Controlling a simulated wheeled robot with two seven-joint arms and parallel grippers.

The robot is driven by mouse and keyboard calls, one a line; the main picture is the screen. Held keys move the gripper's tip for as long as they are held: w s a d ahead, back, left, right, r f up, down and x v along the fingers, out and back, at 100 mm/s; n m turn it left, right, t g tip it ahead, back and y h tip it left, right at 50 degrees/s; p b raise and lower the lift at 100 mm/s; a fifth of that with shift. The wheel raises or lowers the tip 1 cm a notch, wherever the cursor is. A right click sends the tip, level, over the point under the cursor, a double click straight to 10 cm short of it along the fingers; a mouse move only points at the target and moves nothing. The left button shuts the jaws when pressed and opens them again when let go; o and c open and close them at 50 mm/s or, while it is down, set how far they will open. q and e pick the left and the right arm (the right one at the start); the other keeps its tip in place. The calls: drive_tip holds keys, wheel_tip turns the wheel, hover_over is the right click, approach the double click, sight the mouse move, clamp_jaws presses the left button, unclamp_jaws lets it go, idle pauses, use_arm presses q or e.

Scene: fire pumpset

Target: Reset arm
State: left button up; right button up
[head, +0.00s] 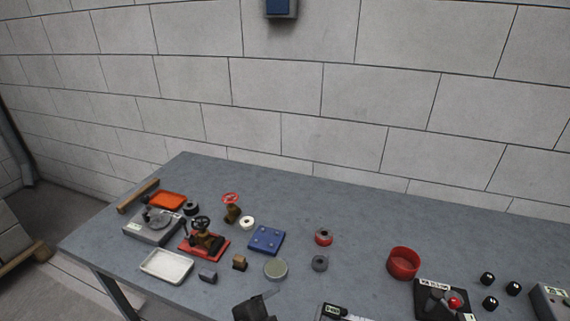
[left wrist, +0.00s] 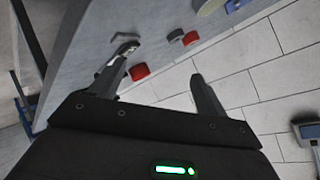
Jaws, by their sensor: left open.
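My left gripper (left wrist: 165,75) shows in the left wrist view with its two dark fingers spread apart. Nothing is held between them. Beyond the fingertips are the grey table, seen tilted, and a small red round part (left wrist: 139,72) that appears between the fingers but farther off. In the head view a dark angular shape (head: 254,308) stands at the bottom edge; I cannot tell for sure whether it is part of my left gripper. My right gripper is in neither view.
The grey table (head: 350,195) stands by a block wall. Red and brown valves (head: 205,240), trays, a blue plate (head: 267,240), rings and a red cup (head: 403,263) lie on it. Black knobs (head: 488,278) are at right. The back strip is clear. A blue box (head: 281,8) hangs on the wall.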

use_arm(q)
drive_tip(key=s+a+f+n+g+y, duration=0.35)
drive_tip(key=s+a+f+n, duration=0.3)
drive_tip(key=s+a, duration=0.4)
drive_tip(key=s+a+f+n+g+y, duration=0.2)
drive_tip(key=s+a+f+n+y, duration=0.35)
drive_tip(key=a, duration=0.75)
wheel_tip(320, 180, down, 24)
drive_tip(key=s+n+g+h, duration=0.1)
drive_tip(key=s+n+h, duration=0.1)
drive_tip(key=s+a+f+g, duration=0.1)
drive_tip(key=s+a+f, duration=0.1)
drive_tip(key=s+f, duration=1.5)
drive_tip(key=shift+a+f+g, duration=0.15)
drive_tip(key=shift+f+g, duration=0.2)
